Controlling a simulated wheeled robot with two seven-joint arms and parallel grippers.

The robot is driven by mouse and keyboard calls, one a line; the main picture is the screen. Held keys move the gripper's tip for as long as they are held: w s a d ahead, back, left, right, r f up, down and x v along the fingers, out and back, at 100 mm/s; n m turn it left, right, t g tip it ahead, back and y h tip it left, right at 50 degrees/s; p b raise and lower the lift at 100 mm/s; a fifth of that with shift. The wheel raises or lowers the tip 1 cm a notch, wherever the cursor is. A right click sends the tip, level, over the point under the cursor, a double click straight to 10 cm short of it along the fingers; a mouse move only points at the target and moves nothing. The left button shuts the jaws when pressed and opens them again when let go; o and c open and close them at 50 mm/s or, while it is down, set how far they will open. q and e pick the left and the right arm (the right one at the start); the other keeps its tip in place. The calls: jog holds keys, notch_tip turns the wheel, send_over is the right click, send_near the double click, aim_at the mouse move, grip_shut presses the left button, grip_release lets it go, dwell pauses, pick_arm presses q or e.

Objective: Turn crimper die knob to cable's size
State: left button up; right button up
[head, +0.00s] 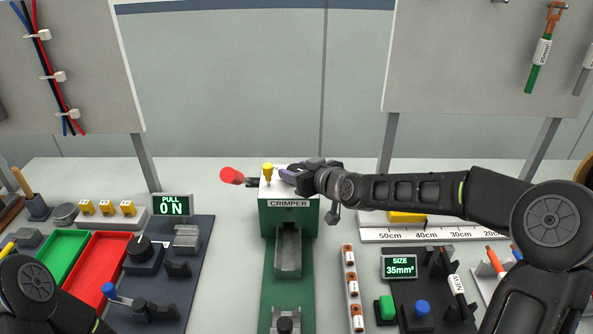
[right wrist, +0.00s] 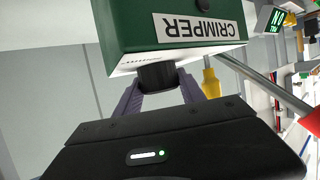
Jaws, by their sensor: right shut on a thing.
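The green crimper (head: 290,219) with a white top stands in the middle of the table. Its dark die knob (right wrist: 157,75) sits on the white face in the right wrist view. My right gripper (head: 300,176) is shut on the knob, with one purple finger on each side. The knob's pointer and scale cannot be read. The size display (head: 398,267) reads 35mm². A black cable with a white label (head: 453,282) is beside it. My left gripper is out of view; only part of that arm shows at lower left.
A lever with a red grip (head: 232,176) sticks out left of the crimper, near a yellow knob (head: 268,172). Red (head: 101,267) and green trays lie left. The pull display (head: 172,205) reads 0 N. A ruler strip (head: 385,235) lies behind the right fixtures.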

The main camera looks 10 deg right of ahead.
jog(key=shift+d+n+y, duration=0.15)
jog(key=shift+n+y, duration=0.45)
jog(key=shift+y, duration=0.2)
jog(key=shift+w+n+g+y+p, duration=0.1)
jog(key=shift+n+g+y+p, duration=0.35)
jog(key=shift+n+g+y, duration=0.3)
jog(key=shift+n+y, duration=0.45)
jog(key=n+g+y+b, duration=0.2)
jog(key=shift+f+n+g, duration=0.15)
jog(key=shift+n+g, duration=0.1)
jog(key=shift+n, duration=0.15)
jog(key=shift+n+g+y+b, duration=0.6)
jog(key=shift+n+g+y, duration=0.1)
jog(key=shift+n+g, duration=0.2)
jog(key=shift+r+n+g+y, duration=0.25)
jog(key=shift+n+g+y, duration=0.15)
jog(key=shift+n+g, duration=0.45)
jog(key=shift+n+g+y+p, duration=0.4)
jog(key=shift+n+g+p, duration=0.25)
jog(key=shift+n+g, duration=0.4)
jog(key=shift+f, duration=0.1)
